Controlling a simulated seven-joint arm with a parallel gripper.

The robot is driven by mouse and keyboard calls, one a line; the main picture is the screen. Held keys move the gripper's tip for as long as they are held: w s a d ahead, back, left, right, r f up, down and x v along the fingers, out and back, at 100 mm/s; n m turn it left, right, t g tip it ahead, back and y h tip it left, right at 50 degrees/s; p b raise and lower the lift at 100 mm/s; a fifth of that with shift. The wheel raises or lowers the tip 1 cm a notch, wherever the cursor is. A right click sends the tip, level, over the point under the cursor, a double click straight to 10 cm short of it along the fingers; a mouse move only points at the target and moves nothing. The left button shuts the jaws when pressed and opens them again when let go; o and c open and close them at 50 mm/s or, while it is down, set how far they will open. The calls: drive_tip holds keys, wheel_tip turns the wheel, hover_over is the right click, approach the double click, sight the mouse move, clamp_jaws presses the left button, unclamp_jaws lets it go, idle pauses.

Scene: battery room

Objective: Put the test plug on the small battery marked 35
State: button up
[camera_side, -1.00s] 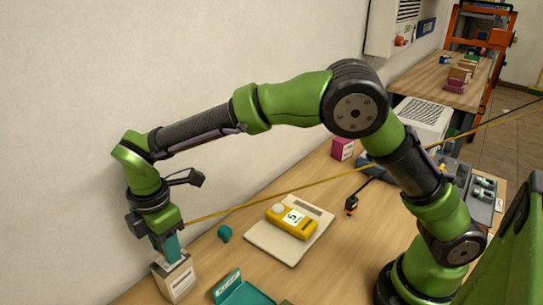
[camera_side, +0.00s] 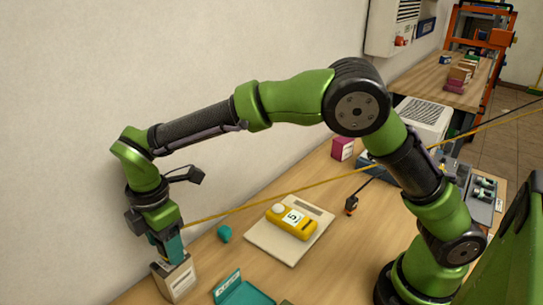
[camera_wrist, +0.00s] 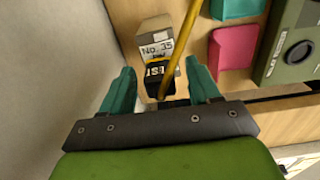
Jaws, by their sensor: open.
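The small battery, a pale box with a grey top (camera_side: 176,280), stands near the wall at lower left. In the wrist view its label reads No. 35 (camera_wrist: 156,49). My gripper (camera_wrist: 161,92) is open, with one teal finger on each side of the plug and gaps between. In the side view my gripper (camera_side: 171,250) is just over the battery, and the plug is mostly hidden.
A yellow cable (camera_side: 330,180) runs taut from my gripper to the upper right, crossing the wrist view. A yellow meter (camera_side: 291,221) lies on a cream pad (camera_side: 265,240). Near the battery are a small teal object (camera_side: 224,233) and a teal tray (camera_side: 243,294). A black plug (camera_side: 351,205) lies farther right.

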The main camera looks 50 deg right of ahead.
wheel_tip(320, 180, up, 11)
drive_tip(key=shift+f, duration=0.15)
drive_tip(key=s+d+r+m+t+y, duration=0.1)
drive_tip(key=s+d+r+m, duration=0.2)
drive_tip(key=d+m, duration=0.35)
drive_tip(key=s+d+r+m+t+y, duration=0.1)
drive_tip(key=s+d+r+m+t, duration=0.2)
drive_tip(key=d, duration=0.6)
drive_tip(key=s+d+f+m+t, duration=0.3)
drive_tip(key=s+d+f+m, duration=0.1)
drive_tip(key=s+d+m, duration=0.5)
drive_tip(key=s+m, duration=0.2)
drive_tip(key=m, duration=0.1)
drive_tip(key=shift+s+f+m, duration=0.35)
drive_tip(key=shift+d, duration=0.1)
